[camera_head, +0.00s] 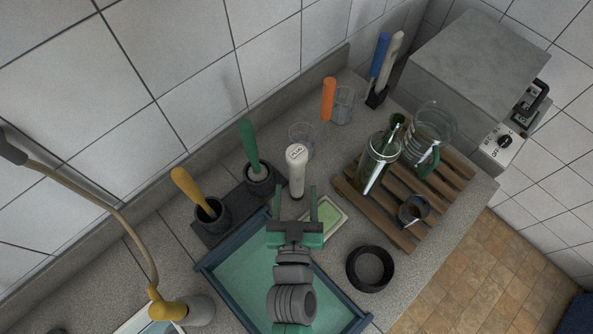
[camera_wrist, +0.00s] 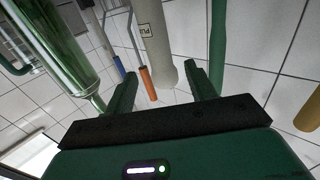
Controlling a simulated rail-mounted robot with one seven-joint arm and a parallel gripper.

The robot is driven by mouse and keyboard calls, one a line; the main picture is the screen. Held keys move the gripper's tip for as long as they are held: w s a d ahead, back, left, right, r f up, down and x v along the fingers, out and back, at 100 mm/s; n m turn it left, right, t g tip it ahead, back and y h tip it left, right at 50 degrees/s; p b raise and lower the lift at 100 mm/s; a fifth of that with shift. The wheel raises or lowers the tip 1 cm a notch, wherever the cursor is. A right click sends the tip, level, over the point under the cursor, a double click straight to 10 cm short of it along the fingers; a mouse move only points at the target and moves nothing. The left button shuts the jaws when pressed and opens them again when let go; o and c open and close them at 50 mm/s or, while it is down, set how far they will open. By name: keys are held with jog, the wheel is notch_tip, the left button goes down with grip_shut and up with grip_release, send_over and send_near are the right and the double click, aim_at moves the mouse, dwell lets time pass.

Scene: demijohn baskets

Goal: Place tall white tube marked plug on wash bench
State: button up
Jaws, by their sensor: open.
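The tall white tube (camera_head: 297,172) has a round top marked PLUG and stands upright on the grey speckled bench top (camera_head: 420,268), near its middle. My gripper (camera_head: 298,192) is open and empty, above the basin side of the bench, its two green fingers pointing at the tube. In the wrist view the tube (camera_wrist: 158,42) shows in the gap between the fingertips (camera_wrist: 159,74), with part of its label visible. The fingers appear apart from it. How far the tube is beyond the fingertips I cannot tell.
A blue-rimmed basin (camera_head: 232,283) lies under my gripper. A green-handled tool (camera_head: 249,145) stands left of the tube, a clear glass (camera_head: 301,134) behind it. A wooden rack (camera_head: 400,229) with a green bottle (camera_head: 377,165) is to the right. A sponge dish (camera_head: 327,217) is close by.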

jog(key=s, duration=0.4)
jog(key=shift+s+r, duration=0.1)
jog(key=w+d+r+m+t+h, duration=0.15)
jog(key=w+r, duration=0.25)
jog(key=r, duration=0.7)
jog(key=w+r+t, duration=0.2)
jog(key=w+r, duration=0.1)
jog(key=r, duration=0.8)
jog(key=s+r+n+t+y, duration=0.1)
jog(key=s+r, duration=0.2)
jog(key=r, duration=1)
jog(key=s+a+r+n+t+y, duration=0.1)
jog(key=s+r+t, duration=0.1)
jog(key=r, duration=1.2)
jog(key=shift+s+r, duration=0.3)
jog(key=shift+s, duration=0.4)
jog(key=shift+t, duration=0.25)
